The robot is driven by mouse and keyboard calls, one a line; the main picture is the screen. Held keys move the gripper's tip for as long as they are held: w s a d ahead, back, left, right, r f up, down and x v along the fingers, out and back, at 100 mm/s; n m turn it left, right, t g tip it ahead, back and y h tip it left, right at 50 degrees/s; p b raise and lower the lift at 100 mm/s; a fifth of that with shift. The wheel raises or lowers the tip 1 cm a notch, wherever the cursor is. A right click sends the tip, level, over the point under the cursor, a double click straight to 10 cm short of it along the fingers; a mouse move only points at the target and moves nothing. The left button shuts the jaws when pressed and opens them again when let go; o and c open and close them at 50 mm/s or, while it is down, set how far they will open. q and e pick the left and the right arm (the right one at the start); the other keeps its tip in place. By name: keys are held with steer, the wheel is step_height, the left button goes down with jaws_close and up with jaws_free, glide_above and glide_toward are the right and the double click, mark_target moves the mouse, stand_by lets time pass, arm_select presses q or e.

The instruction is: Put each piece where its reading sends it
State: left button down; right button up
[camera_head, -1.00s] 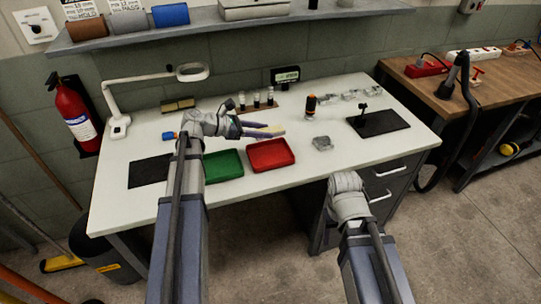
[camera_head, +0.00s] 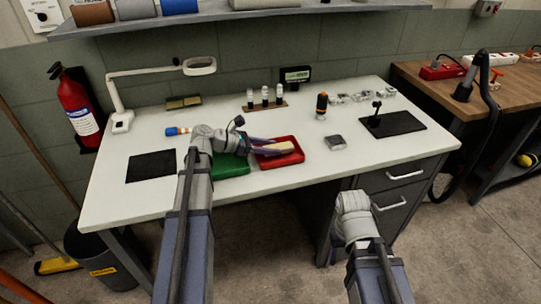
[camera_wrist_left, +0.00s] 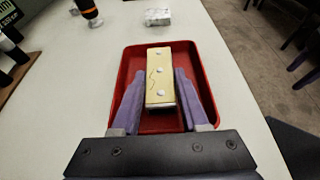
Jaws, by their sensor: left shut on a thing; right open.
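My left gripper (camera_head: 270,146) is shut on a yellowish piece (camera_wrist_left: 160,76) with several round rivet heads and a dark crack-like line. In the left wrist view the piece lies between the purple fingers, over the red tray (camera_wrist_left: 204,83). The red tray (camera_head: 291,159) is on the white bench; whether the piece touches its floor I cannot tell. The green tray (camera_head: 232,168) stands to its left, partly behind my left arm. A grey piece (camera_head: 334,142) lies right of the red tray, and several grey pieces (camera_head: 362,97) lie farther back. My right gripper's jaws are out of sight.
An orange-and-black tool (camera_head: 322,104) stands upright behind the grey piece. A bottle rack (camera_head: 265,106) and a display (camera_head: 296,76) stand at the back. A black mat (camera_head: 404,123) bears a small stand; another mat (camera_head: 151,166) is bare. A magnifier lamp (camera_head: 121,122) stands left.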

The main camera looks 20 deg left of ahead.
arm_select(q)
steer(key=shift+f, duration=0.65)
steer(key=shift+r, duration=0.15)
arm_select(e)
steer(key=shift+f, duration=0.5)
steer(key=shift+f, duration=0.15)
arm_select(q)
steer(key=shift+c, duration=2.1)
jaws_free()
steer(key=shift+r, duration=0.15)
steer(key=p+v, duration=0.4)
steer(key=v, duration=0.7)
steer(key=shift+a, duration=0.1)
steer(key=shift+s+a+p, duration=0.25)
steer(key=shift+a+p, duration=0.05)
arm_select(e)
step_height(320, 180, up, 5)
steer(key=shift+f, duration=0.1)
